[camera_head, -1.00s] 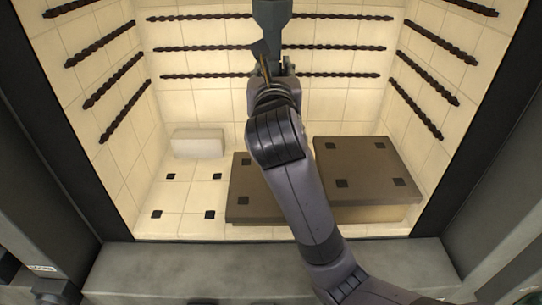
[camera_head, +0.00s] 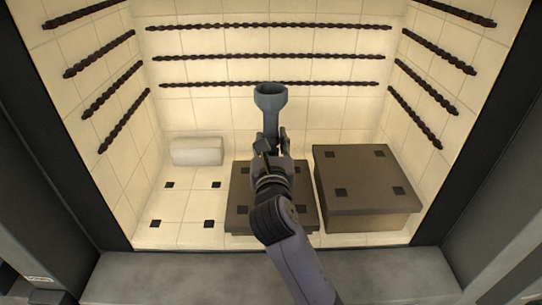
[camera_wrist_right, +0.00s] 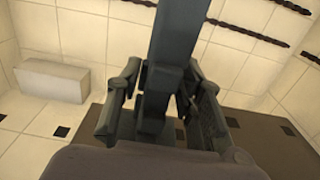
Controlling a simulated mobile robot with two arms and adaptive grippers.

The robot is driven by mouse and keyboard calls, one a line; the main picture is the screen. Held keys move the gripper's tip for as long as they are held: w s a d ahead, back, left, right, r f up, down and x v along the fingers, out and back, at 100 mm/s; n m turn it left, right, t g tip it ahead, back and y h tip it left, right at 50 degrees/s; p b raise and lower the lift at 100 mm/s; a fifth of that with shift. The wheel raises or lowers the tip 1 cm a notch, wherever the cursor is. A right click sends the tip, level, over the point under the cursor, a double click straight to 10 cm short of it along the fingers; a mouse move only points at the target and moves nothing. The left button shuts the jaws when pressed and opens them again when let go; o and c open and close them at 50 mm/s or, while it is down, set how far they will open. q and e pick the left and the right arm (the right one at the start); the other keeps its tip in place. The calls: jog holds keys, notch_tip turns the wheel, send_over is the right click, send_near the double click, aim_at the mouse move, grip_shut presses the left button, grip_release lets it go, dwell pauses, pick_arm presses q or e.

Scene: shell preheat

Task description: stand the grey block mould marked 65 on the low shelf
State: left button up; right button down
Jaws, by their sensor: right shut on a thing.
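The grey block mould (camera_head: 271,103) is a tall dark blue-grey piece with a flared top; no 65 mark is legible. My right gripper (camera_head: 271,143) is shut on it, with a finger on each side, as the right wrist view also shows for the mould (camera_wrist_right: 180,35) and gripper (camera_wrist_right: 165,85). The mould looks upright over the back part of the low shelf (camera_head: 240,185), the lower dark slab in the middle. Its bottom is hidden behind the gripper, so I cannot tell whether it touches the shelf. My left gripper is not in view.
A higher dark shelf (camera_head: 360,175) on a pale base stands just right. A pale block (camera_head: 197,152) lies at the back left on the tiled floor (camera_head: 185,205) with small dark squares. Dark twisted heater rods (camera_head: 265,84) line the back and side walls.

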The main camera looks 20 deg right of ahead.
aim_at(271, 154)
notch_tip(271, 154, down, 4)
jog(key=shift+r, duration=0.2)
jog(key=shift+f, duration=0.3)
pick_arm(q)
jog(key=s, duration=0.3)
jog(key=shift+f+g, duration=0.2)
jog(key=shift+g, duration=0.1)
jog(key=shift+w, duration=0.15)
pick_arm(e)
jog(key=c, duration=1.5)
grip_release()
jog(key=shift+f, duration=0.2)
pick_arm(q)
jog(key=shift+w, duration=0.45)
pick_arm(e)
jog(key=o, duration=0.4)
jog(key=shift+r, duration=0.15)
